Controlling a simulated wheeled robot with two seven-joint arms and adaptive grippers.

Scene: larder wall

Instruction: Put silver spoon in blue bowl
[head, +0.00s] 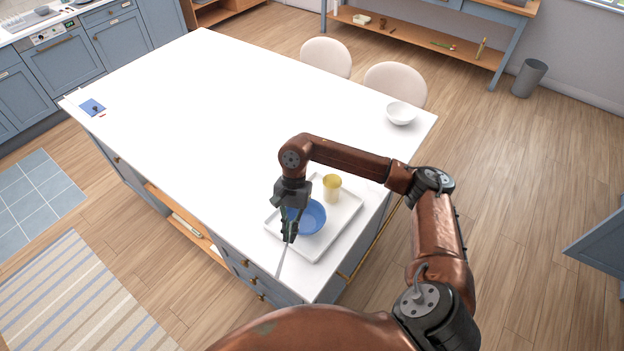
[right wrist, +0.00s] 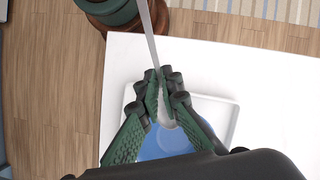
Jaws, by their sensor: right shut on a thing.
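The silver spoon (head: 281,262) is held in my right gripper (head: 289,236); its long thin handle sticks out toward the near edge of the counter. In the right wrist view the spoon's handle (right wrist: 150,38) runs up and away from the shut fingers (right wrist: 166,92). The blue bowl (head: 312,218) stands on a white tray (head: 337,232). My right gripper is above the bowl's left side and hides part of it. The blue bowl (right wrist: 160,145) also shows below the fingers in the wrist view. My left gripper is not in view.
A yellow cup (head: 332,187) stands on the tray behind the bowl. A white bowl (head: 400,113) is near the counter's far right corner. A small blue item (head: 92,107) lies at the far left. The middle of the white counter (head: 215,130) is clear.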

